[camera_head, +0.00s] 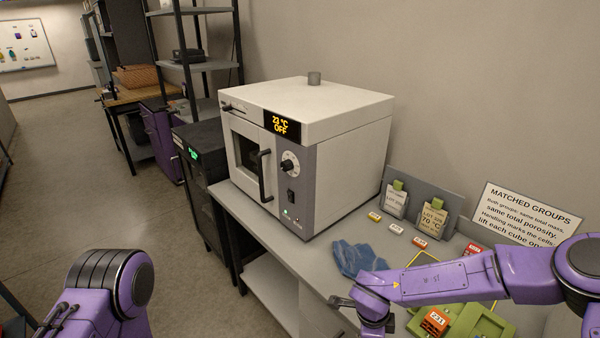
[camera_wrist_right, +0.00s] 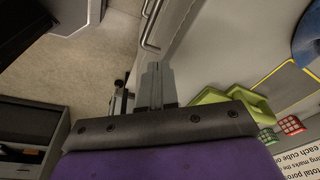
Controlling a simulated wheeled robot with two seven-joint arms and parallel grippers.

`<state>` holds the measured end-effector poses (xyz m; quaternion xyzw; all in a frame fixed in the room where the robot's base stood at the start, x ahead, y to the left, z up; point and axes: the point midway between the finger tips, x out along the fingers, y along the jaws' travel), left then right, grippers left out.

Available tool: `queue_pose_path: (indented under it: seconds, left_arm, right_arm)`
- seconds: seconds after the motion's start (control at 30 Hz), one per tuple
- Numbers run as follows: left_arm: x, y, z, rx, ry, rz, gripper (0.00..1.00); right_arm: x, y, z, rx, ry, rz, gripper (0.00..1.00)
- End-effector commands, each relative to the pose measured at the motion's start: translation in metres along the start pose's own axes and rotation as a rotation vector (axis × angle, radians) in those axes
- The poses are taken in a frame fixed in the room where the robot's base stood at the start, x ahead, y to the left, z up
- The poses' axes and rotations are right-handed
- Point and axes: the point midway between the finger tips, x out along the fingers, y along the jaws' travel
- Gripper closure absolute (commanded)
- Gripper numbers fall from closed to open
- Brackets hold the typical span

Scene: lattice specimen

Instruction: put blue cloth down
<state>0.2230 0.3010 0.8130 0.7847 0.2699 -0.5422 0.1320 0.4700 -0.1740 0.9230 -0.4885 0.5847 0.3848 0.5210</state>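The blue cloth (camera_head: 357,258) lies crumpled on the grey bench in front of the oven. Its edge also shows at the top right of the right wrist view (camera_wrist_right: 307,38). My right gripper (camera_head: 338,301) is near the bench's front edge, nearer to me than the cloth and apart from it. In the right wrist view its two fingers (camera_wrist_right: 155,84) are together with nothing seen between them. My left arm shows at the lower left, but its gripper is out of view.
The white oven (camera_head: 308,105) stands behind the cloth, door shut, display reading 23 °C OFF. A green tray (camera_head: 480,322) with an orange-labelled cube (camera_head: 433,321) is partly behind my right arm.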

Motion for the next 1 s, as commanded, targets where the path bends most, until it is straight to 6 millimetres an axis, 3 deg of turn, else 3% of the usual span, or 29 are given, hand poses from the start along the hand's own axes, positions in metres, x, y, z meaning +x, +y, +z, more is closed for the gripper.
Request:
queue_pose_path:
  seconds: [0.27, 0.33, 0.5, 0.57, 0.63, 0.73, 1.0]
  left_arm:
    - [0.032, 0.003, 0.013, 0.000, -0.001, 0.000, 0.57]
    - [0.044, 0.004, 0.019, 0.000, -0.001, 0.000, 0.57]
    - [0.092, 0.008, 0.038, 0.000, -0.001, 0.000, 0.57]
    - [0.105, 0.009, 0.044, 0.000, -0.001, -0.001, 0.57]
    - [0.114, 0.010, 0.048, 0.000, -0.001, -0.001, 0.57]
    - [0.119, 0.010, 0.050, 0.000, -0.001, -0.001, 0.57]
    - [0.116, 0.010, 0.049, 0.000, -0.001, 0.000, 0.57]
  right_arm:
    - [0.091, 0.048, -0.027, -0.237, 0.175, -0.100, 1.00]
    - [0.124, 0.068, -0.040, -0.344, 0.227, -0.135, 1.00]
    - [0.218, 0.146, -0.088, -0.782, 0.309, -0.222, 1.00]
    - [0.238, 0.174, -0.107, -0.935, 0.295, -0.230, 1.00]
    - [0.250, 0.200, -0.124, -1.066, 0.264, -0.221, 1.00]
    - [0.253, 0.222, -0.139, -1.164, 0.227, -0.204, 1.00]
    - [0.250, 0.228, -0.143, -1.189, 0.212, -0.201, 1.00]
